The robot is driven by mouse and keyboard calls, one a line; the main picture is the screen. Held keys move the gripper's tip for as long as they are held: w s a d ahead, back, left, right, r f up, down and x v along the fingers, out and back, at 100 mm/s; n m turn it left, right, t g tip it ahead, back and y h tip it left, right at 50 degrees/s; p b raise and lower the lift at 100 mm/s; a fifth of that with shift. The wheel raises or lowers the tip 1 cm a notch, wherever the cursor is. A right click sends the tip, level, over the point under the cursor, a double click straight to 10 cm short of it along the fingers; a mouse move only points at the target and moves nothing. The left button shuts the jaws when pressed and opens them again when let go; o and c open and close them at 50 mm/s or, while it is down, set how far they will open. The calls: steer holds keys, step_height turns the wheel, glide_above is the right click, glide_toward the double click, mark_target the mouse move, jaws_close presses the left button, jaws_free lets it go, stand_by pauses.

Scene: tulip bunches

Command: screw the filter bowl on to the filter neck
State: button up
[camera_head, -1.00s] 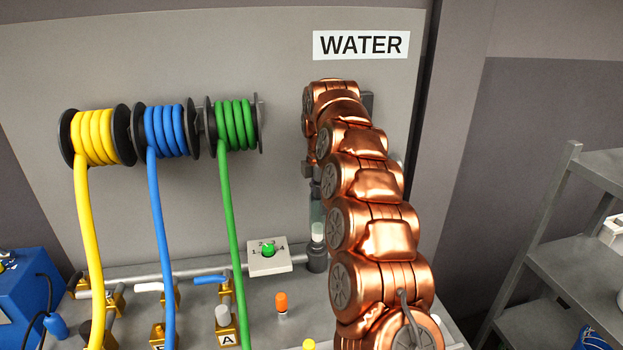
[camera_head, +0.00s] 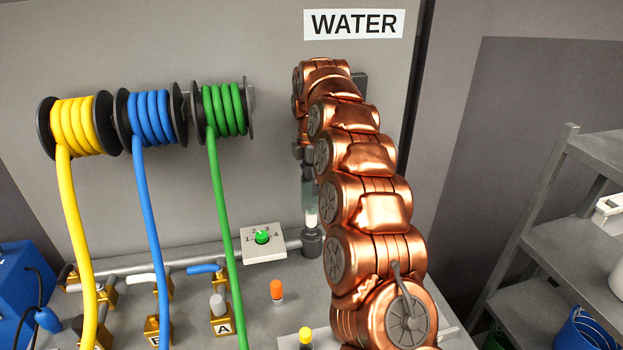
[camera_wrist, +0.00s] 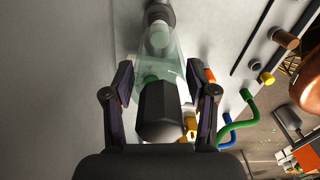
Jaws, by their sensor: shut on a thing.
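The filter bowl (camera_wrist: 172,62) is clear, faintly green, with a dark faceted end (camera_wrist: 158,108) towards my wrist. My gripper (camera_wrist: 162,82) is shut on it, one finger on each side of the dark end. In the head view the bowl (camera_head: 310,196) stands upright by the back panel, below my gripper (camera_head: 306,158). The filter neck (camera_head: 312,242) is the dark grey fitting under the bowl, on the pipe; it also shows in the wrist view (camera_wrist: 159,12). A white part shows through the bowl's lower end. I cannot tell whether the bowl's rim touches the neck.
A WATER sign (camera_head: 354,23) is above. A white dial plate (camera_head: 264,243) with a green knob stands left of the neck. Yellow, blue and green hoses (camera_head: 216,180) hang from reels further left. An orange-capped part (camera_head: 277,290) stands in front. Grey shelves (camera_head: 560,250) are at right.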

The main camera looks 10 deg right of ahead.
mark_target(312, 208)
steer(key=shift+f+b, duration=1.2)
steer(key=shift+f, duration=2.25)
steer(key=shift+f+b, duration=0.4)
steer(key=shift+f, duration=0.65)
steer(key=m+b, duration=0.1)
steer(key=m, duration=0.2)
steer(key=shift+f, duration=0.1)
steer(key=shift+m+b, duration=0.55)
steer(key=shift+m, duration=0.55)
steer(key=shift+m+b, duration=0.6)
steer(key=shift+m, duration=0.5)
steer(key=shift+m+b, duration=0.4)
steer(key=shift+m, duration=1)
